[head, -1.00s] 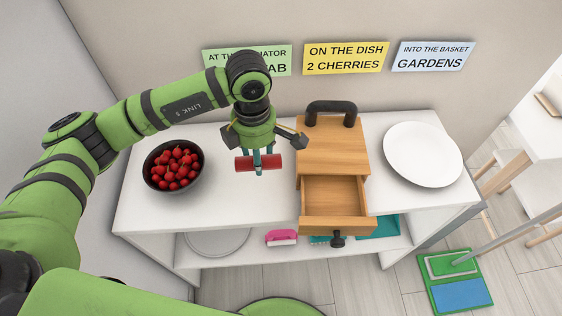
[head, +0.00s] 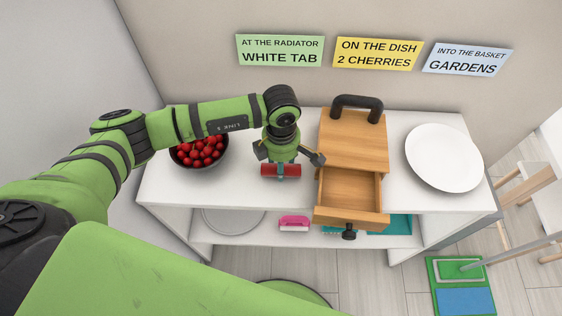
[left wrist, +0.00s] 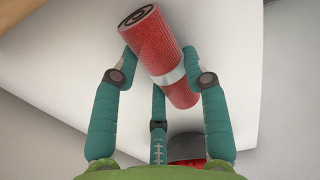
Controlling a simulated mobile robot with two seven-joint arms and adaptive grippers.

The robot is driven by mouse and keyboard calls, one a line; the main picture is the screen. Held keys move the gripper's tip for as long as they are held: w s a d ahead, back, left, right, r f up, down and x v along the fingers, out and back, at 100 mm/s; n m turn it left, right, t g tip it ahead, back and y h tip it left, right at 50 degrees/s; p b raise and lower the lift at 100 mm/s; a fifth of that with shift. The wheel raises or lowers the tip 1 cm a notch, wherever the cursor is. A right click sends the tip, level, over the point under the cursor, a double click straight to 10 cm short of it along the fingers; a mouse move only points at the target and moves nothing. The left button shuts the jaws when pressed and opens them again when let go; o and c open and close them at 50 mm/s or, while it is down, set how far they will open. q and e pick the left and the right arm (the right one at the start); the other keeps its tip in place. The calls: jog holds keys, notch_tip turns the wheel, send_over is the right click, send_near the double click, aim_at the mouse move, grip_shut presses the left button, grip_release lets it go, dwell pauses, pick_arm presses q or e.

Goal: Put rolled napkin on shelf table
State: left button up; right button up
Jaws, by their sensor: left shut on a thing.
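The rolled napkin (head: 281,170) is a red roll with a pale ring around its middle. My left gripper (head: 281,165) is shut on it over the white shelf table (head: 240,190), between the bowl and the wooden drawer box. I cannot tell whether the napkin touches the tabletop. In the left wrist view the napkin (left wrist: 157,50) lies tilted between the teal fingers of the gripper (left wrist: 160,75), with the white top behind it. My right gripper is not in view.
A dark bowl of red fruit (head: 200,152) stands left of the gripper. The wooden box (head: 353,143) with its drawer pulled out stands close on the right, and a white plate (head: 444,158) beyond it. A pink brush (head: 293,223) lies on the lower shelf.

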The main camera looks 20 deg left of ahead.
pick_arm(q)
jog(key=o, duration=1)
jog(key=shift+f, duration=0.1)
jog(key=shift+r, duration=0.35)
jog(key=shift+r+b, duration=1.4)
jog(key=shift+r, duration=4.45)
